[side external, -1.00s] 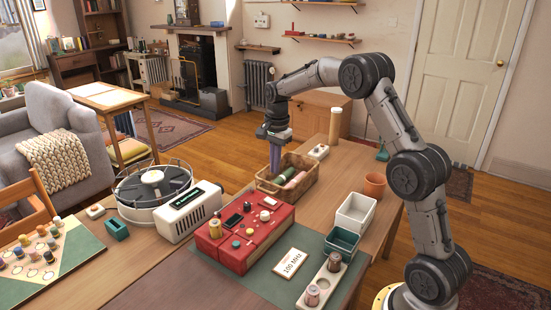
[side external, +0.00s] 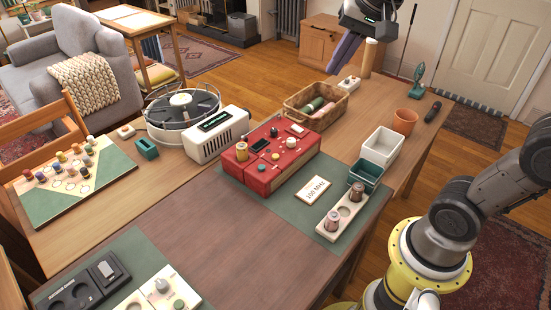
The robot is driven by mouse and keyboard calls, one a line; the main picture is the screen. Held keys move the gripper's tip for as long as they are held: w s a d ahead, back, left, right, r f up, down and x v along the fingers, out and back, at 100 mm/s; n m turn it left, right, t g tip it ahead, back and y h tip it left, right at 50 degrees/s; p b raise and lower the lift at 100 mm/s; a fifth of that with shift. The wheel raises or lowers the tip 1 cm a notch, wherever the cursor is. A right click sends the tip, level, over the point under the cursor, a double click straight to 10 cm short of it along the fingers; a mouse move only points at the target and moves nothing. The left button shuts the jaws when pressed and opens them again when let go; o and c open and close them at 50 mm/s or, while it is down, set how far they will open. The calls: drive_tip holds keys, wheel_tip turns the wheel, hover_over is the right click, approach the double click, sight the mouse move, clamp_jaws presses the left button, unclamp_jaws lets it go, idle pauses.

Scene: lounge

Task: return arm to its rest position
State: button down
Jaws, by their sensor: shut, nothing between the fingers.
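My gripper (side external: 345,55) shows at the top of the side external view, raised above the far end of the table. Its two purple fingers are together with nothing between them. It is above and right of the wicker basket (side external: 290,110), apart from it. My arm's base is at the lower right; the middle of my arm is out of the frame.
A red box with knobs (side external: 285,172), a white device (side external: 217,133) and a round black-and-silver machine (side external: 182,108) stand on the table. White (side external: 381,146) and green (side external: 366,174) bins, a terracotta pot (side external: 405,121) and a tan cylinder (side external: 370,57) stand to the right.

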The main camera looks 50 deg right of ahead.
drive_tip(key=s+a+f+n, duration=0.2)
drive_tip(key=s+f+n, duration=0.7)
drive_tip(key=s, duration=0.4)
drive_tip(key=shift+s+a+n+t, duration=0.3)
drive_tip(key=shift+a+n, duration=0.1)
drive_tip(key=shift+n, duration=0.5)
